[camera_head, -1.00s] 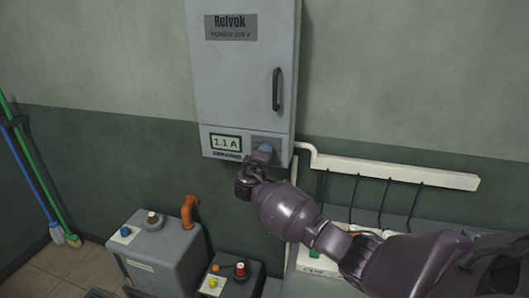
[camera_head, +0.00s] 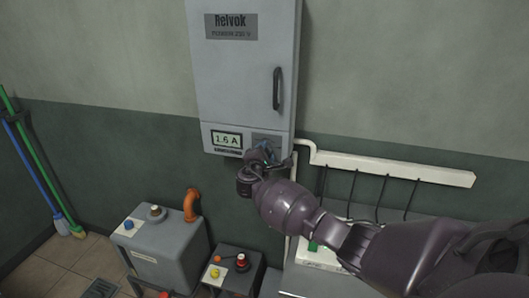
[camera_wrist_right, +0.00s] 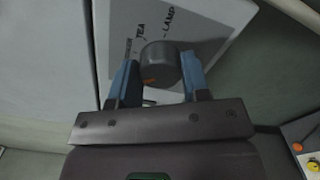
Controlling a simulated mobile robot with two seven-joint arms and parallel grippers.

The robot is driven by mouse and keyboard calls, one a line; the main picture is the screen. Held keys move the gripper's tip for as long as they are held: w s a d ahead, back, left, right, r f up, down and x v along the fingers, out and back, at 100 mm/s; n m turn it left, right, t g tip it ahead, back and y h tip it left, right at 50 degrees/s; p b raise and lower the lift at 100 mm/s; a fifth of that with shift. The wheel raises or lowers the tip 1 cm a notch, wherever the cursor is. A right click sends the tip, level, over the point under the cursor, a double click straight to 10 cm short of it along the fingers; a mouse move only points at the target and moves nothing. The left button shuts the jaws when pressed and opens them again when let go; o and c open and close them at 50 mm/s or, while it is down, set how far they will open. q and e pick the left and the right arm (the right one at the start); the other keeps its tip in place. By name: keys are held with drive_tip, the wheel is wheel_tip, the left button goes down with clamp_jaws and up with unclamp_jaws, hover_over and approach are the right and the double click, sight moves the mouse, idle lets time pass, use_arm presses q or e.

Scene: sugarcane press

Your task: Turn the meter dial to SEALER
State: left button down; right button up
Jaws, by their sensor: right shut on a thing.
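The meter dial (camera_wrist_right: 160,62) is a dark grey round knob on a pale panel (camera_wrist_right: 208,42) with printed words. I can read TEA and LAMP; another word at the left is too small to read. An orange mark shows low on the knob. My right gripper (camera_wrist_right: 159,76) is shut on the dial, with a blue finger on each side. In the head view the right gripper (camera_head: 266,155) hides the dial. The meter display (camera_head: 227,140) reads 1.6 A. My left gripper is not in view.
The grey Relvok cabinet (camera_head: 240,75) hangs on the wall, with a black handle (camera_head: 277,88). A white conduit (camera_head: 400,171) with several hanging cords runs to its right. Grey machine boxes (camera_head: 165,255) stand below, one with an orange pipe (camera_head: 190,205).

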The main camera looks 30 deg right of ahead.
idle(0.3)
drive_tip(key=shift+f, duration=0.1)
drive_tip(key=o, duration=0.9)
drive_tip(key=b+v, duration=0.1)
drive_tip(key=v, duration=1)
